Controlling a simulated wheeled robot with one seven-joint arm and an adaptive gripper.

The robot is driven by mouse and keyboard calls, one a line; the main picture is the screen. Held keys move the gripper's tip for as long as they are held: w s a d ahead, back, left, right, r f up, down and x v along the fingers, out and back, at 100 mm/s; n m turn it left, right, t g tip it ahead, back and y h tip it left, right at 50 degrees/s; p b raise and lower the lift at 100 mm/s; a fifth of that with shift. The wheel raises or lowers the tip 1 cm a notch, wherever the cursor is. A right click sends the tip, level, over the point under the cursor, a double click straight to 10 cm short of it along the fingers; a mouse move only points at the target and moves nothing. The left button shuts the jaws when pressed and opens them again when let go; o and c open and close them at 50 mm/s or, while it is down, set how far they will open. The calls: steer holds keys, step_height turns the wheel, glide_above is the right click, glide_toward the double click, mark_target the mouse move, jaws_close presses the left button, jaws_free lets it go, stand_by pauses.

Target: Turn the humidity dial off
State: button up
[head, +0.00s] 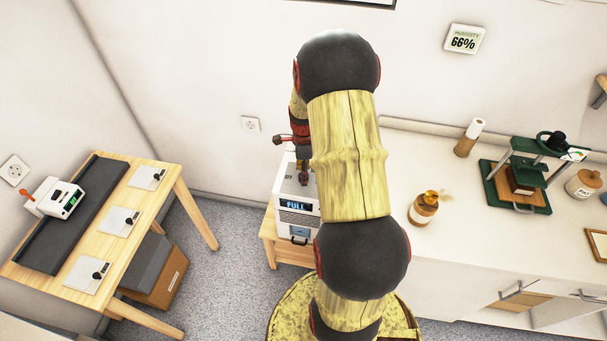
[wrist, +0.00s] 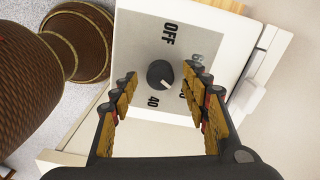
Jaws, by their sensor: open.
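The humidity dial (wrist: 160,74) is a small round black knob with a white pointer line. It sits on a grey panel marked OFF, 40 and a partly hidden number beginning with 6. The pointer is turned away from the OFF mark, towards the lower right in the wrist view. The dial is on a white machine (head: 299,205) whose front display reads FULL. My gripper (wrist: 161,95) is open, with its fingers on either side of the dial and apart from it. In the head view my arm hides part of the machine, and the dial cannot be made out.
A wall display (head: 464,40) reads humidity 66%. The machine stands on a low wooden stand (head: 268,236) close to the white counter (head: 400,157). A wooden table (head: 190,205) is at the left.

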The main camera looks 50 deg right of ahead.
steer(key=shift+f, duration=0.3)
steer(key=shift+c, duration=0.3)
steer(key=c, duration=1.1)
